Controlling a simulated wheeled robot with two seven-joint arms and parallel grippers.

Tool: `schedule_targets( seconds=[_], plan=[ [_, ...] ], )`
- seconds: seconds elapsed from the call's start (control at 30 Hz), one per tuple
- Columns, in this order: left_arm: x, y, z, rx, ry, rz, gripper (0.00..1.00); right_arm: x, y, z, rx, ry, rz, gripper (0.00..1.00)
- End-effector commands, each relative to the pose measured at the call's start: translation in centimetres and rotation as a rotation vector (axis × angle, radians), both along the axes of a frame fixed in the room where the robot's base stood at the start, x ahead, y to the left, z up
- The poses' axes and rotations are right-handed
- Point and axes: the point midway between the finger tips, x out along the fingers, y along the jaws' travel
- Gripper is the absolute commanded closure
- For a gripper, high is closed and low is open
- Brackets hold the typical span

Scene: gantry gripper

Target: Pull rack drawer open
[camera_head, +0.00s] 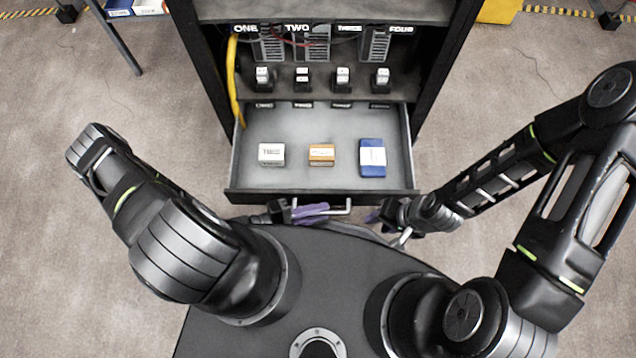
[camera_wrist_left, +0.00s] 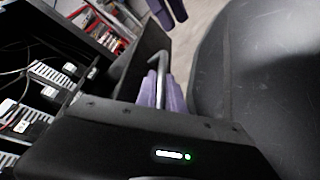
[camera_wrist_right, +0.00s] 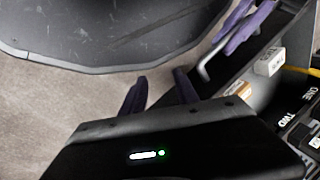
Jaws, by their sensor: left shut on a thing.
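The rack drawer (camera_head: 300,180) is pulled well out of the black rack, its grey interior open to view. A silver bar handle (camera_head: 338,211) runs along the drawer's front. My left gripper (camera_head: 318,211) is at the handle's left part, its purple fingers shut on it. In the left wrist view the handle (camera_wrist_left: 158,66) runs up to the purple fingers (camera_wrist_left: 162,92). My right gripper (camera_head: 374,217) is to the right of the handle, apart from it. In the right wrist view its purple fingers (camera_wrist_right: 158,92) are spread with nothing between them.
A white box (camera_head: 271,154), an orange box (camera_head: 321,154) and a blue box (camera_head: 372,157) lie in the drawer. Labelled devices stand on the rack shelf (camera_head: 320,85) above. A yellow cable (camera_head: 233,80) hangs at the rack's left. My base sits close before the drawer.

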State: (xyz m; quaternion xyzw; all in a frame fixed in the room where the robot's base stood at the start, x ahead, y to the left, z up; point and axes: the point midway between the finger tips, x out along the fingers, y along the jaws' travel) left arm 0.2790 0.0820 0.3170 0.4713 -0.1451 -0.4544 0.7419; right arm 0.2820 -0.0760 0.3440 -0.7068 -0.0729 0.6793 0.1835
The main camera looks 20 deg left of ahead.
Motion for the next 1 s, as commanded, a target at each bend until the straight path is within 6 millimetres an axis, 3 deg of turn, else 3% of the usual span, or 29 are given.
schedule_targets(
  seconds=[0.47, 0.5, 0.6, 1.0],
  plan=[
    [-0.97, -0.16, -0.04, 0.001, -0.002, 0.000, 1.00, -0.08, 0.07, 0.28, 0.001, 0.001, 0.002, 0.64],
    [-0.97, -0.16, -0.04, 0.001, -0.002, 0.000, 0.87, -0.08, 0.07, 0.28, 0.001, 0.001, 0.002, 0.64],
    [-0.96, -0.17, -0.05, 0.001, -0.001, 0.000, 0.78, -0.07, 0.06, 0.27, 0.001, 0.001, 0.002, 0.64],
    [-1.31, 0.51, 0.17, 0.002, -0.001, 0.001, 0.78, -0.07, 0.08, 0.47, 0.001, 0.001, 0.002, 0.64]
  ],
)
